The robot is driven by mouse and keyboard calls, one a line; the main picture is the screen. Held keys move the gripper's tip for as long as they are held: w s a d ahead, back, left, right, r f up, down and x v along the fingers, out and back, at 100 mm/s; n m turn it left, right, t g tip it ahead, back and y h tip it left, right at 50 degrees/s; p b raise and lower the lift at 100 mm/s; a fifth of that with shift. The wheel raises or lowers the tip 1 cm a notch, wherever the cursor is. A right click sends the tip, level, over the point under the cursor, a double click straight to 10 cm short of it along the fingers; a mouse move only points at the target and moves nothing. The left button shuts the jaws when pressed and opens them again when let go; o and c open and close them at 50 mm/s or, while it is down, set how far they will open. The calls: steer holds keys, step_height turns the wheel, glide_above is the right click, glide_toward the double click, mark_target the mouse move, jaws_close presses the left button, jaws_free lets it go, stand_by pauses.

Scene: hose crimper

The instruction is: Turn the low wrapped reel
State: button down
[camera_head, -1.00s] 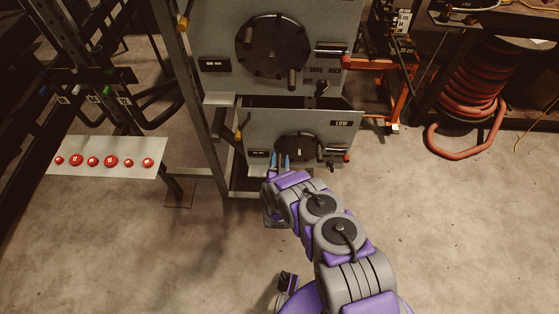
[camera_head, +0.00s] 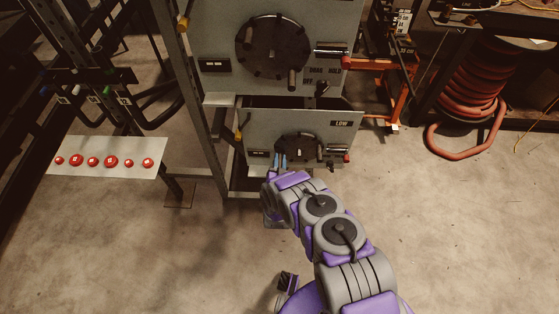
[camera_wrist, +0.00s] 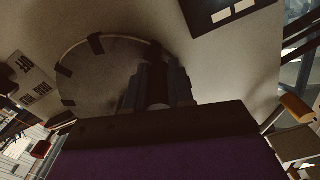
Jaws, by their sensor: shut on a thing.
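The low reel (camera_head: 308,147) is a dark disc on the grey panel marked LOW. It also fills the upper left of the wrist view as a broad round plate (camera_wrist: 95,68) with dark clips along its rim. My gripper (camera_head: 280,161), with bluish fingertips, is at the reel's left edge. In the wrist view my gripper (camera_wrist: 157,88) is shut on a dark handle (camera_wrist: 156,55) near the reel's rim. The fingers hide most of the handle, and my wrist covers the lower part of the view.
A larger upper reel (camera_head: 272,48) with a protruding handle sits on the panel above. A plate with several red buttons (camera_head: 107,158) is at left. An orange frame (camera_head: 386,85) and a red hose coil (camera_head: 468,90) stand at right.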

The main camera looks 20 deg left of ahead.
steer(key=shift+f, duration=0.1)
stand_by(0.3)
steer(key=c, duration=1)
jaws_free()
steer(key=shift+b+v, duration=0.7)
steer(key=shift+v, duration=8)
steer(key=shift+d, duration=0.1)
